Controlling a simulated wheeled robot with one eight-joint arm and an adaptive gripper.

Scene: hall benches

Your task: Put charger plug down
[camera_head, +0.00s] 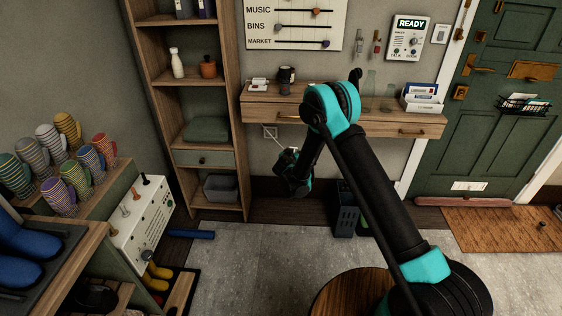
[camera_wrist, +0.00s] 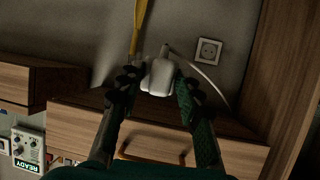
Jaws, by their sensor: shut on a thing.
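The white charger plug (camera_wrist: 158,78) sits between the two fingers of my gripper (camera_wrist: 155,88) in the wrist view. The gripper is shut on it. A thin pale cable (camera_wrist: 200,68) curves away from near the plug to the right. A wall socket (camera_wrist: 208,51) is beside the plug, apart from it, and looks empty in this view. The plug is small and hard to make out there.
The shelf has drawers and carries a white card box (camera_head: 422,104), glass bottles and small items. A tall shelving unit (camera_head: 243,150) stands left of it. Open floor lies in front.

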